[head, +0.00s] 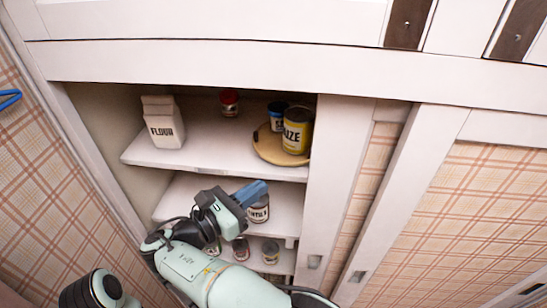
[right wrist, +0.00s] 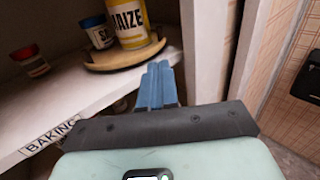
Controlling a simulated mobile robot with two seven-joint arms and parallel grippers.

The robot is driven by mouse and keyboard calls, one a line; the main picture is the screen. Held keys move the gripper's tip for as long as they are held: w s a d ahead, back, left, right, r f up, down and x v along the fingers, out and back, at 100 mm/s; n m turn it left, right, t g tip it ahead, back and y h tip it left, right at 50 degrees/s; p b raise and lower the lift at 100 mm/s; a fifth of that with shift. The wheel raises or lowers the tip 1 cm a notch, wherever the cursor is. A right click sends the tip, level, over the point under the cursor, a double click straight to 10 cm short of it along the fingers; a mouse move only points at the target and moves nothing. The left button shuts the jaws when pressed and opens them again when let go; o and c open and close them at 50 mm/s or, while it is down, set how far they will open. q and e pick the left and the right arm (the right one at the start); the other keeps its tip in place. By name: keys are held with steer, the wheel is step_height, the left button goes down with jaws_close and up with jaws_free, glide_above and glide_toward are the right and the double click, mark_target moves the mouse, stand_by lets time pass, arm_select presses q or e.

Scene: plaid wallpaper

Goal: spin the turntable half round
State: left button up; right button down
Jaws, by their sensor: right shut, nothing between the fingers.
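The turntable (head: 264,151) is a round wooden disc on the upper shelf, at its right end beside the cupboard's upright. A yellow can marked "MAIZE" (head: 297,131) and a smaller blue can (head: 277,113) stand on it. The disc also shows in the right wrist view (right wrist: 118,58), past my fingertips. My right gripper (head: 258,189) has its blue fingers shut with nothing between them. It is in front of and below the turntable, apart from it. My left gripper is not in view.
A flour carton (head: 162,122) and a red-lidded jar (head: 229,103) stand on the upper shelf (head: 210,150). Cans, one (head: 259,210) near my fingers, stand on lower shelves. A white upright (head: 331,180) borders the turntable's right side.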

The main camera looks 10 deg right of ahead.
glide_toward(309, 153)
steer(key=x, duration=0.6)
steer(key=shift+w+d, duration=0.25)
steer(key=shift+d, duration=0.1)
